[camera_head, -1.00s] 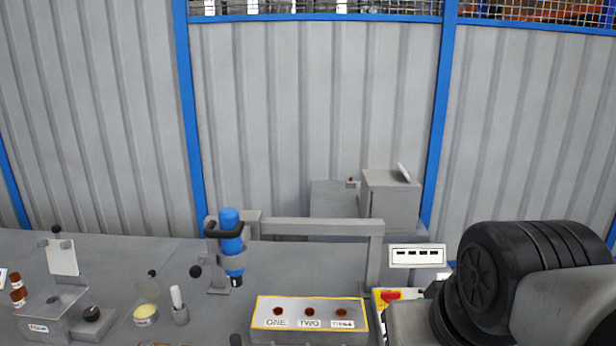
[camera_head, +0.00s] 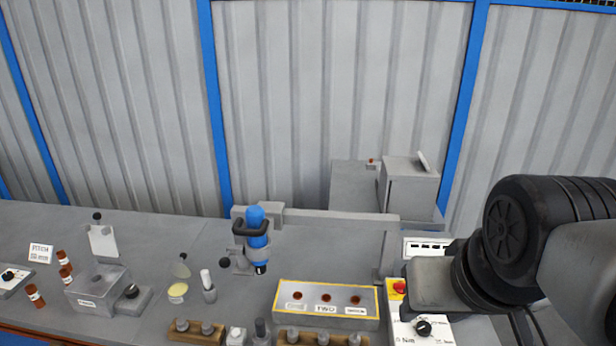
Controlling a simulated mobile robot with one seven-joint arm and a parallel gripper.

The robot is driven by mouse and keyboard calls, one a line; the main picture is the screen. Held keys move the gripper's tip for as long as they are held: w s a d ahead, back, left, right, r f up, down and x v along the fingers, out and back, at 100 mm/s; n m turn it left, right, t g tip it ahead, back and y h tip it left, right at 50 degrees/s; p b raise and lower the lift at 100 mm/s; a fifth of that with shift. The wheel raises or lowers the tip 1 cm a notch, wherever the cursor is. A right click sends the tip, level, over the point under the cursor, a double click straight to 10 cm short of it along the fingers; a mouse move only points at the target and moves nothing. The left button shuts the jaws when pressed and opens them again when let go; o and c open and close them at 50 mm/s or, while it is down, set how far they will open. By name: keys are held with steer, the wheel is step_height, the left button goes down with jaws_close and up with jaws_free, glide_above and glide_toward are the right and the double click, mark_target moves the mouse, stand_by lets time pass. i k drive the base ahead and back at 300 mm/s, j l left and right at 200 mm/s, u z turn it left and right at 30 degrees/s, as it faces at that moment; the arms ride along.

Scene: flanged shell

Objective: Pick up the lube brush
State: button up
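A slim item with a white handle (camera_head: 206,278) stands upright in a small grey holder (camera_head: 210,295) on the grey bench; it may be the lube brush, but no label confirms this. A shallow round dish with pale yellow contents (camera_head: 177,290) sits just left of it. My arm fills the right side of the view, with its black joint and grey links. My gripper is not visible, and nothing shows it near the white-handled item.
A blue tool (camera_head: 257,236) hangs in a stand right of the white handle. A yellow-edged box (camera_head: 328,303) with three brown-red spots lies further right. Wooden racks (camera_head: 198,331) line the front. A control box with a red button (camera_head: 399,287) stands by my arm.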

mark_target(206, 278)
steer(key=u, duration=1.25)
steer(key=i+j+z, duration=0.15)
steer(key=z, duration=0.35)
steer(key=i+j+z, duration=0.15)
steer(key=j+z, duration=0.2)
steer(key=z, duration=0.15)
steer(key=i+j+z, duration=0.15)
steer(key=j, duration=0.4)
steer(key=j+z, duration=0.15)
steer(key=j, duration=0.4)
steer(key=i+j, duration=0.1)
steer(key=j, duration=0.35)
steer(key=i+j, duration=0.1)
steer(key=j, duration=0.35)
